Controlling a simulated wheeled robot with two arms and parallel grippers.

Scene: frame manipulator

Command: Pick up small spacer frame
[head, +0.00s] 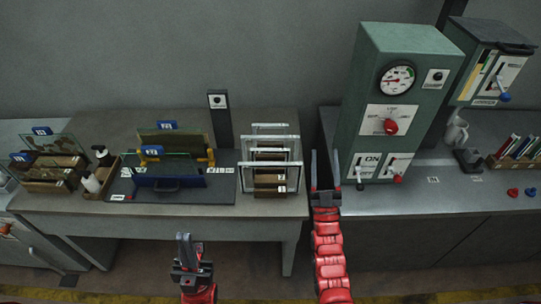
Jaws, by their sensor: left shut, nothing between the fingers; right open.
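Several silver rectangular frames stand upright one behind another in wooden holders at the right end of the table in the head view. The front frame (240,178) looks widest and the back frame (270,125) narrowest. I cannot tell for certain which is the small spacer frame. My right gripper (325,160) is open and empty, its two fingers pointing away from me, just right of the frames and apart from them. My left gripper (184,240) is shut and empty, low in front of the table's front edge, well left of the frames.
A dark mat (215,192) on the table holds a blue-framed glass panel (170,181). Glass panes (52,145) in wooden racks and bottles (91,183) stand at left. A dark post (221,125) stands behind the mat.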

